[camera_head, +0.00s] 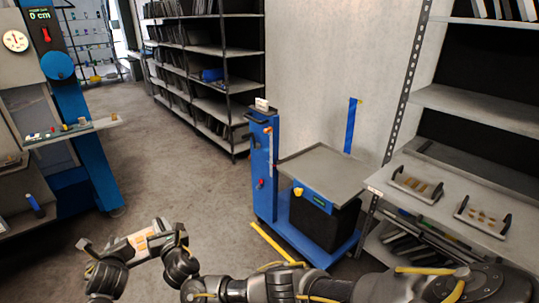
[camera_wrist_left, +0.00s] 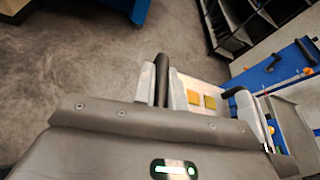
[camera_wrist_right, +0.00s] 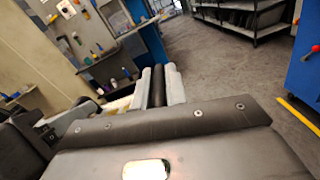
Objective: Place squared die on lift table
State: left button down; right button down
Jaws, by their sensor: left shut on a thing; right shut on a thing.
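The squared die (camera_head: 141,239), a pale plate with orange square patches and black end handles, is held off the floor at the lower left of the head view. Its squares also show in the left wrist view (camera_wrist_left: 194,97). My left gripper (camera_head: 88,247) is shut on one handle. My right gripper (camera_head: 178,238) is shut on the opposite handle; that handle shows between its fingers in the right wrist view (camera_wrist_right: 156,86). The lift table (camera_head: 322,174) has a bare grey top on a blue frame, to the right of the die and apart from it.
Two other dies, one (camera_head: 417,186) with bars and one (camera_head: 483,214) with small pieces, lie on the right shelf (camera_head: 450,205). A blue press (camera_head: 85,140) stands at left. Dark racks (camera_head: 210,85) stand behind. Grey floor (camera_head: 170,165) between press and lift table is clear.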

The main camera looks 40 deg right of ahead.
aim_at(327, 170)
jog(key=u, duration=0.05)
jog(key=i, duration=2.8)
jog(key=z, duration=2.95)
jog(key=i, duration=0.95)
